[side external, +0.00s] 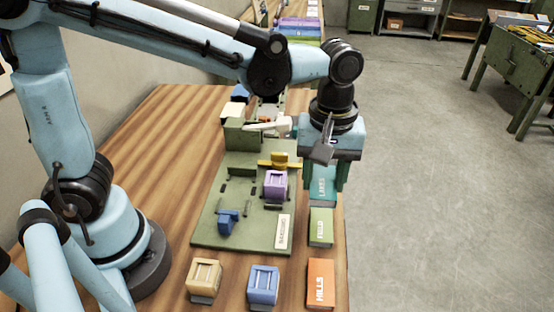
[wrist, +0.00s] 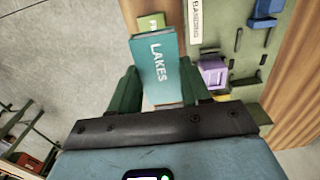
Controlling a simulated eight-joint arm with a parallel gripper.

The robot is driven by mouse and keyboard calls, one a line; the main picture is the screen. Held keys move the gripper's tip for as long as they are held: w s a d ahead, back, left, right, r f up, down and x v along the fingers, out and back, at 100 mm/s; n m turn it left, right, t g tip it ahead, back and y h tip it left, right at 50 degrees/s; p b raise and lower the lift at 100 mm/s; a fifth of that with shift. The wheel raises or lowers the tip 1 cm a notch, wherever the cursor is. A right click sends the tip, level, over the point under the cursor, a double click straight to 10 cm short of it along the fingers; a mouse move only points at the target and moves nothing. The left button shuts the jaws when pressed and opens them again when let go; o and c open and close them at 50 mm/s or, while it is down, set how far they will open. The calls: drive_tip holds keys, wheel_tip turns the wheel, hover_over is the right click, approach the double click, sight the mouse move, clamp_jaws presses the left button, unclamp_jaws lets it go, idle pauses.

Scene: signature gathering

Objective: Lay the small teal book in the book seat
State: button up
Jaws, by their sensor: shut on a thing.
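The small teal book, lettered LAKES (wrist: 160,58), is between the two green fingers of my gripper (wrist: 157,74) in the wrist view. In the side external view my gripper (side external: 324,172) points down over the right edge of the table, shut on the teal book (side external: 320,190). The fingers cover part of the book there. I cannot tell whether its lower end touches the table. No part is clearly marked as the book seat; a green fixture board (side external: 238,190) with slots and small posts lies left of my gripper.
A green book (side external: 320,227) and an orange book, HILLS (side external: 320,284), lie along the right table edge. The board bears a purple block (side external: 275,184), a yellow piece (side external: 279,160) and a blue piece (side external: 228,221). Beige (side external: 204,279) and blue (side external: 263,284) blocks stand in front.

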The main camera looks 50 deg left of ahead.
drive_tip(key=s+a+r, duration=0.1)
drive_tip(key=s+a, duration=0.5)
drive_tip(key=s, duration=0.6)
hover_over(237, 193)
wheel_tip(237, 193, down, 7)
drive_tip(key=shift+f, duration=2.2)
drive_tip(key=o, duration=1)
drive_tip(key=shift+f, duration=0.15)
drive_tip(key=shift+o, duration=0.2)
